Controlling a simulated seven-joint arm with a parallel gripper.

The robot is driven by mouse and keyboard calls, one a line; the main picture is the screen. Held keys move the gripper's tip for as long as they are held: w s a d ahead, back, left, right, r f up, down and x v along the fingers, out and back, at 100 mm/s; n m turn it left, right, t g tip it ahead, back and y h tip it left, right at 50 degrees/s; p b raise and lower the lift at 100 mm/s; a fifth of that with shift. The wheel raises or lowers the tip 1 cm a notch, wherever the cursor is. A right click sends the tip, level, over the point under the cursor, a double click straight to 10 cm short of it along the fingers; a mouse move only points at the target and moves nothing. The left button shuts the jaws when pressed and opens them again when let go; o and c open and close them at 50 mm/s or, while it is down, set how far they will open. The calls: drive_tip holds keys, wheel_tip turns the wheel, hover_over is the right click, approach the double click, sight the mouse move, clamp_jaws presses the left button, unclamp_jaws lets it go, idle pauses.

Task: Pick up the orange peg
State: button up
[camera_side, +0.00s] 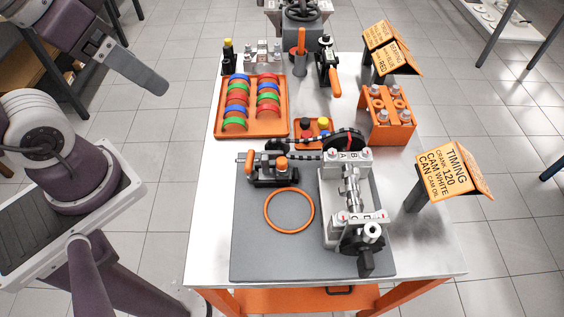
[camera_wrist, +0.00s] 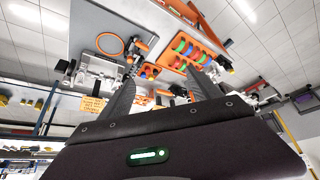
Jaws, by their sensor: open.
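An upright orange peg-like cylinder (camera_side: 301,42) stands at the back of the table in the side view, with a wider orange part below it. A small orange tray (camera_side: 298,136) near the middle holds several small coloured round pieces; I cannot tell whether one is orange. An orange knob (camera_side: 281,163) tops a dark fixture on the grey mat. Which of these is the orange peg is not certain. My gripper (camera_side: 152,82) is at the upper left, off the table and apart from everything. Its two fingers are open and empty in the wrist view (camera_wrist: 164,76).
An orange rack (camera_side: 252,129) holds red, green and blue arches. An engine block (camera_side: 331,208) and an orange ring (camera_side: 267,222) are on the grey mat (camera_side: 262,255). An orange bolt box (camera_side: 390,136) and standing signs (camera_side: 448,173) line the right side.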

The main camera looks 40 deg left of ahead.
drive_tip(key=c, duration=1)
drive_tip(key=w+a+f+m+g+y, duration=0.25)
drive_tip(key=a+f+m+y, duration=0.2)
drive_tip(key=m, duration=0.55)
drive_tip(key=m+h, duration=0.7)
drive_tip(key=m, duration=2.5)
approach(281, 160)
wheel_tip(281, 160, down, 2)
drive_tip(key=shift+t, duration=0.45)
drive_tip(key=x, duration=0.7)
drive_tip(key=shift+d, duration=0.25)
